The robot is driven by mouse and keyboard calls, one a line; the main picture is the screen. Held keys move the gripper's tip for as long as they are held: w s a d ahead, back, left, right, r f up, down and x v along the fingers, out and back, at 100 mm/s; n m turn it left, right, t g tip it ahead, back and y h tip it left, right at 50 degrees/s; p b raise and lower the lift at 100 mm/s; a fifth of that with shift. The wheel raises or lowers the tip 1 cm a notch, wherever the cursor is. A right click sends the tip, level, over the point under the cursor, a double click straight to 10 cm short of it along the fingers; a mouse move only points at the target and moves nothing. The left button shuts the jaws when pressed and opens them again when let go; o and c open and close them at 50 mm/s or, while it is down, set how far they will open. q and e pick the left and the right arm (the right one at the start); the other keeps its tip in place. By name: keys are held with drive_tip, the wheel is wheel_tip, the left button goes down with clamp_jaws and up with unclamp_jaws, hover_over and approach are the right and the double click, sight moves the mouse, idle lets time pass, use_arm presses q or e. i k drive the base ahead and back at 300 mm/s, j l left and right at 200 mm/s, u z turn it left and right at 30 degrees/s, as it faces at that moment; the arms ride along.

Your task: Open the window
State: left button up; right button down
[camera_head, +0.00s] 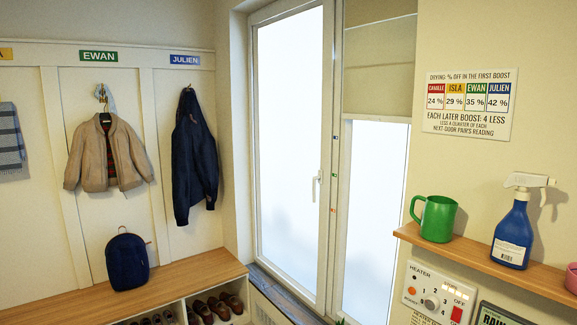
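The window (329,120) has a white frame and stands in the middle of the head view, in the corner right of the coat wall. Its left sash (284,150) has a bright, frosted pane and looks shut in its frame. A white handle (317,186) sits on that sash's right side and points roughly up and down. The right pane (372,220) is partly covered by a beige blind (380,62). Neither of my grippers shows in this view.
A wooden shelf (480,263) right of the window holds a green mug (437,219) and a blue spray bottle (513,236). Below it is a heater panel (437,298). A bench with shoe cubbies (180,286) stands at the lower left, with a backpack (127,262) on it.

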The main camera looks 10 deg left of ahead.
sight(291, 42)
drive_tip(key=z, duration=0.7)
drive_tip(key=i+j+z, duration=0.3)
drive_tip(key=j, duration=0.15)
drive_tip(key=i+j+z, duration=0.1)
drive_tip(key=j+z, duration=0.2)
drive_tip(key=j, duration=0.2)
drive_tip(key=i+j+z, duration=0.1)
drive_tip(key=j+z, duration=0.2)
drive_tip(key=j, duration=0.25)
drive_tip(key=j+z, duration=0.35)
drive_tip(key=j, duration=0.15)
